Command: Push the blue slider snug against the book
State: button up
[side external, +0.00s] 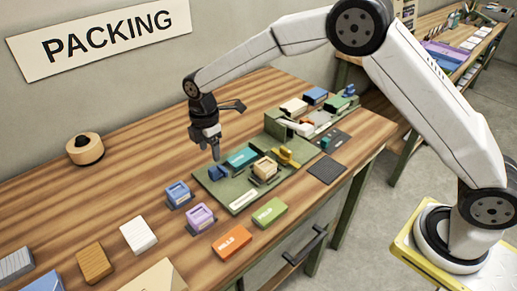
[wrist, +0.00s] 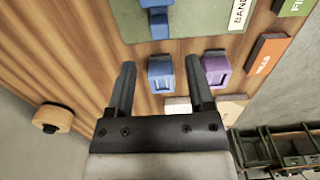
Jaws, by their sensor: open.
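The blue slider (side external: 218,177) sits at the left end of the green board (side external: 243,203) in the side view. It also shows at the top edge of the wrist view (wrist: 157,20). A teal block (side external: 242,158), which looks like the book, lies on the board to the slider's right; a gap between them is hard to judge. My gripper (side external: 215,156) hangs just above and behind the slider, pointing down. In the wrist view my gripper (wrist: 158,65) has its two fingers spread, with nothing held between them.
A blue stamp-like block (side external: 178,194) and a purple one (side external: 201,217) stand on the table beside the board. A tan block (side external: 265,169) and a yellow slider (side external: 286,156) are on the board. Orange (side external: 232,242) and green (side external: 269,212) cards lie in front.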

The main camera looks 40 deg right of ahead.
aim_at(213, 169)
jog(key=shift+f, duration=0.15)
jog(key=shift+f, duration=3.75)
grip_shut()
